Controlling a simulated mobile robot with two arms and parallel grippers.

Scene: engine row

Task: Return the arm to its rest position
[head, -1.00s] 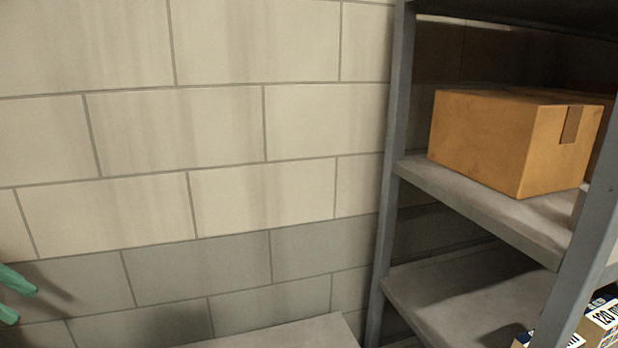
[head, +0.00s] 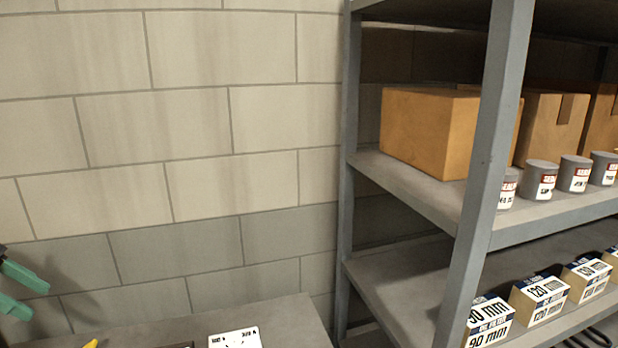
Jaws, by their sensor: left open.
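My left gripper (head: 22,291) shows at the left edge of the head view. Its two green fingers are apart with nothing between them, and it hangs in front of the block wall. The rest of my left arm is mostly out of the picture. My right gripper is not in view.
A grey shelf rack (head: 480,160) stands at the right, with cardboard boxes (head: 425,130), grey cans (head: 540,180) and labelled small boxes (head: 540,298). A grey tabletop (head: 275,318) at the bottom carries a white labelled item (head: 235,339). The block wall (head: 180,120) behind is bare.

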